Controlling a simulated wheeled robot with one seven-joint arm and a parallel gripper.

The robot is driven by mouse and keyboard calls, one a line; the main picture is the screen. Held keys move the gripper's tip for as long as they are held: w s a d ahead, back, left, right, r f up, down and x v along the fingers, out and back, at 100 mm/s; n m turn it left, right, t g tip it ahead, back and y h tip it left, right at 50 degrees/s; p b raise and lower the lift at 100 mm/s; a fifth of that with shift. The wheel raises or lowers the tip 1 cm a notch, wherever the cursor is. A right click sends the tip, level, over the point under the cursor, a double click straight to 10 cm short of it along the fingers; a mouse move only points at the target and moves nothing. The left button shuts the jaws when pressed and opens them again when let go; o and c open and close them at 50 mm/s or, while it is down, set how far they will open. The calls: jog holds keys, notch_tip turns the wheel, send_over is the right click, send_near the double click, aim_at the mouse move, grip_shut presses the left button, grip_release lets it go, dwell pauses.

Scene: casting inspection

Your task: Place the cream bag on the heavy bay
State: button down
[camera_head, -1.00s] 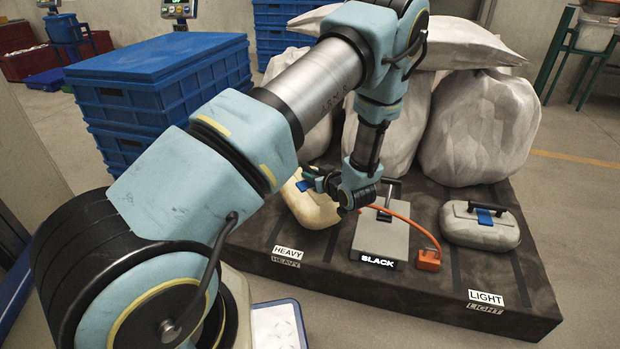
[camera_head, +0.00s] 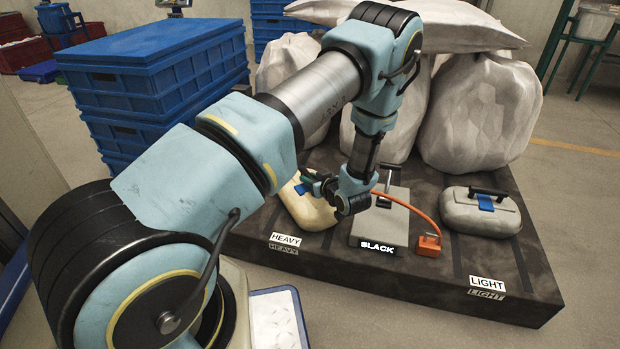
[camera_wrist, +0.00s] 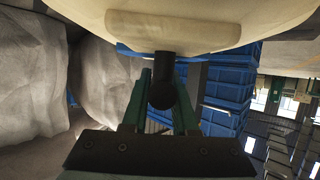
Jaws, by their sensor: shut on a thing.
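The cream bag (camera_head: 306,212) is at the left end of the dark platform, over the heavy bay, just behind its HEAVY label (camera_head: 286,239). My gripper (camera_head: 312,184) is at the top of the bag and partly hides it. In the wrist view my gripper's green fingers (camera_wrist: 160,95) are shut on the dark handle (camera_wrist: 162,75) of the cream bag (camera_wrist: 190,25). A blue tag (camera_head: 301,189) shows on the bag. I cannot tell whether its underside touches the platform.
A grey plate (camera_head: 378,225) marked SLACK, with an orange hose and block (camera_head: 428,244), lies right of the bag. A grey bag (camera_head: 480,213) sits by the LIGHT label (camera_head: 487,283). Large pale sacks (camera_head: 480,115) stand behind. Blue crates (camera_head: 150,85) stand at left.

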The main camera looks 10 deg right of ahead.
jog(key=c, duration=0.7)
grip_release()
